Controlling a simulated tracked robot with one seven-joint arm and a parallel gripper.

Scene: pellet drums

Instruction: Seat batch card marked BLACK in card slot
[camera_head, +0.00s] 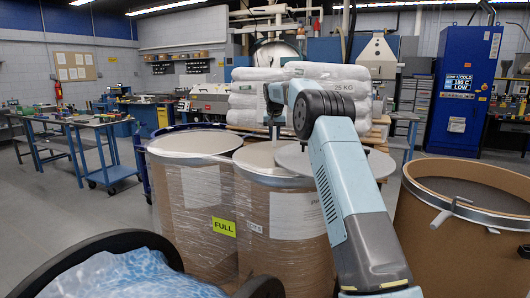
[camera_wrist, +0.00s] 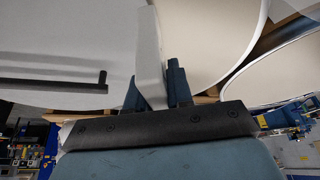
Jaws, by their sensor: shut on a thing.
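In the wrist view my gripper (camera_wrist: 154,88) has its two dark blue fingers closed on a thin pale grey-white piece (camera_wrist: 150,50), which I take to be the batch card. It sticks out past the fingertips over white drum lids. No marking can be read on it. In the head view my arm reaches over the drums, and the gripper and card are hidden behind it. A thin dark bar (camera_wrist: 55,87) with a short upright end shows at the left in the wrist view; I cannot tell whether it is the card slot.
Wrapped drums with pale lids (camera_head: 196,143) stand close together, one with a yellow FULL label (camera_head: 223,227). An open, brown-walled drum (camera_head: 445,245) stands at right. White sacks (camera_head: 258,74) are stacked behind. A dark-rimmed container with blue film (camera_head: 130,275) is at front left. Open floor lies left.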

